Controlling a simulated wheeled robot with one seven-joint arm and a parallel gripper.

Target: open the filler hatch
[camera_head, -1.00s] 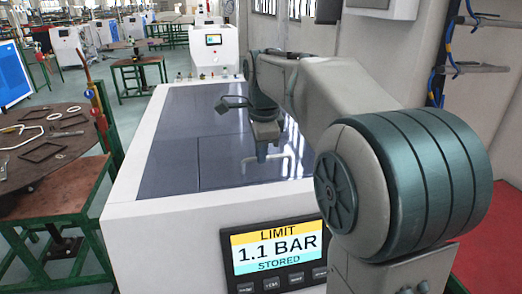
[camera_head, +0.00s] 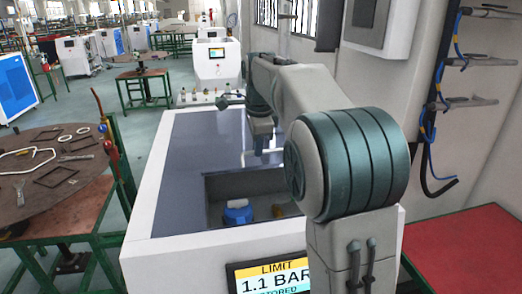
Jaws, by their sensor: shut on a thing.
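The generator's dark top (camera_head: 180,180) carries the filler hatch (camera_head: 222,157), a dark flat panel with a pale bar handle (camera_head: 246,158). A rectangular opening (camera_head: 215,190) shows in front of the panel, and the panel lies flat behind it. Inside the opening are a blue cap (camera_head: 238,212) and a small pale part (camera_head: 279,211). My gripper (camera_head: 262,148) points down at the handle and is shut on it. My own arm hides the right side of the opening and part of the handle.
A display (camera_head: 280,275) reading 1.1 BAR is on the white front of the generator. A round table (camera_head: 45,180) with loose metal parts stands on the left. Blue hoses (camera_head: 432,120) hang on the right wall, above a red surface (camera_head: 465,245).

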